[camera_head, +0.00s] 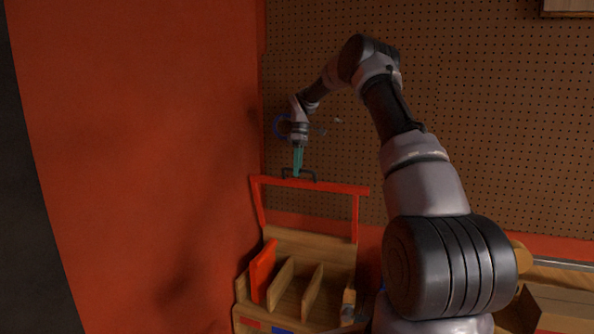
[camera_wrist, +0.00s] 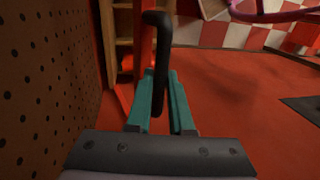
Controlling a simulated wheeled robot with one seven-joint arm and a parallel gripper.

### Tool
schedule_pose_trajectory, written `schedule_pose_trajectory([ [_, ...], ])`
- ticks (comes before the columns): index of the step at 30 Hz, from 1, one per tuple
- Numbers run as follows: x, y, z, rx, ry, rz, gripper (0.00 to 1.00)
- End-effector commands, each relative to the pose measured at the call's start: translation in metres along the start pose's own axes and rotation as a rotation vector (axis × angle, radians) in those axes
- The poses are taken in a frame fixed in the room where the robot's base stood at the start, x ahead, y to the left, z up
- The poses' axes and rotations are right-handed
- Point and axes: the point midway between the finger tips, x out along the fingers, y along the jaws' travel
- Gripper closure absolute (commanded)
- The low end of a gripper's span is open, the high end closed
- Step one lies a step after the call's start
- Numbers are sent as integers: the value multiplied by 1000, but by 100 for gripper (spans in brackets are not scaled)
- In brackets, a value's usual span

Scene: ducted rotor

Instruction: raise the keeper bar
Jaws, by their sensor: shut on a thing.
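The keeper bar (camera_head: 335,187) is a red frame with a top crosspiece and two side legs, standing up above a wooden rack. A dark handle (camera_head: 314,175) sits on top of the crosspiece. My gripper (camera_head: 297,174) comes down from above with teal fingers at the handle. In the wrist view, the black handle (camera_wrist: 162,50) runs between the teal fingers of my gripper (camera_wrist: 160,90), which are shut on it. Part of the red bar (camera_wrist: 113,60) shows beyond the fingers there.
The wooden rack (camera_head: 310,246) below has slots with a red panel (camera_head: 262,270) and wooden dividers (camera_head: 312,290). A red wall (camera_head: 140,150) is close on the left and a pegboard (camera_head: 480,120) stands behind. A cardboard-coloured box (camera_head: 562,308) is at the lower right.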

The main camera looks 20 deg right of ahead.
Motion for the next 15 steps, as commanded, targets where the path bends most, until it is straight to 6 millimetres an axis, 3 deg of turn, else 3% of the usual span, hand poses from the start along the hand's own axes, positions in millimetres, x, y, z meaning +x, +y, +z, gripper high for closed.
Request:
schedule_pose_trajectory([
  [5, 5, 3, 5, 4, -10, -1, 100],
  [6, 5, 3, 5, 4, -10, -2, 73],
  [8, 5, 3, 5, 4, -9, -2, 50],
  [15, 2, 1, 2, 2, -4, -1, 50],
])
